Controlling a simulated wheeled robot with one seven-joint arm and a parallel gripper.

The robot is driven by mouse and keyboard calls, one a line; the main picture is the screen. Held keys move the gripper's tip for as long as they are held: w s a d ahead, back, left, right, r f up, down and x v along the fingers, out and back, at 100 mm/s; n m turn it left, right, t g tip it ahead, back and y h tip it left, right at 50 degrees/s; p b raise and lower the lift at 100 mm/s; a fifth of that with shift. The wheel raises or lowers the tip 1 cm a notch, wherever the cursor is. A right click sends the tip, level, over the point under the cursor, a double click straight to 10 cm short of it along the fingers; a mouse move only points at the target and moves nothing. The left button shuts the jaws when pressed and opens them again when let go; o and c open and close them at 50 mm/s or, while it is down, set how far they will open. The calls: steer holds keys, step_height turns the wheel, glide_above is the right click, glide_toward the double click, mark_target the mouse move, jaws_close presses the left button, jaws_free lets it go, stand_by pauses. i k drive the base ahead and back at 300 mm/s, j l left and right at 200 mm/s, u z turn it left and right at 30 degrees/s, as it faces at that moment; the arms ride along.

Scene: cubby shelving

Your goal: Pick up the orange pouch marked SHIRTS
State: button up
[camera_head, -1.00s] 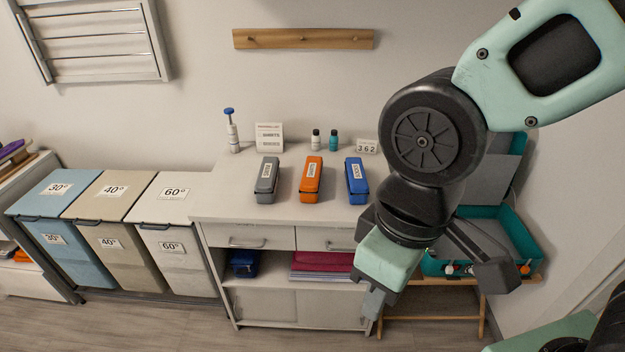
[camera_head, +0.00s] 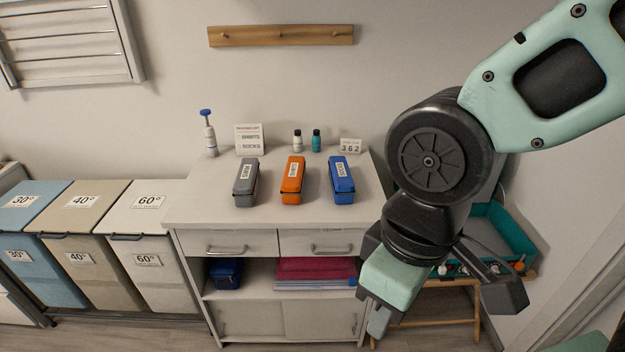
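The orange pouch (camera_head: 292,181) lies on the white cabinet top, between a grey pouch (camera_head: 246,182) on its left and a blue pouch (camera_head: 342,180) on its right. Each has a white label on top; the lettering is too small to read surely. My gripper (camera_head: 438,310) hangs to the right of the cabinet front, lower in the picture than the pouches and apart from them. Its two fingers are spread wide with nothing between them.
The cabinet (camera_head: 200,207) also bears a pump bottle (camera_head: 209,137), a packing-list card (camera_head: 249,139), two small bottles and a 362 sign (camera_head: 350,146) at the back. Labelled bins (camera_head: 133,222) stand left. A teal tray (camera_head: 505,228) is behind my gripper. The cabinet top's front is clear.

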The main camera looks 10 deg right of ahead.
mark_target(292, 186)
steer(key=i+j+z, duration=0.1)
steer(key=z, duration=0.35)
steer(key=j+z, duration=0.3)
steer(key=z, duration=0.2)
steer(key=j+z, duration=0.25)
steer(key=z, duration=0.2)
steer(key=j+z, duration=0.1)
steer(key=j, duration=0.35)
steer(key=k+j+z, duration=0.15)
steer(key=j, duration=0.25)
steer(key=j+z, duration=0.1)
steer(key=j, duration=0.35)
steer(key=k+j+z, duration=0.1)
steer(key=j, duration=0.3)
steer(key=k+j+z, duration=0.15)
steer(key=j, duration=0.3)
steer(key=j+z, duration=0.1)
steer(key=j, duration=0.3)
steer(key=k+j, duration=0.1)
steer(key=j, duration=0.15)
steer(key=k+j, duration=0.15)
steer(key=j, duration=0.15)
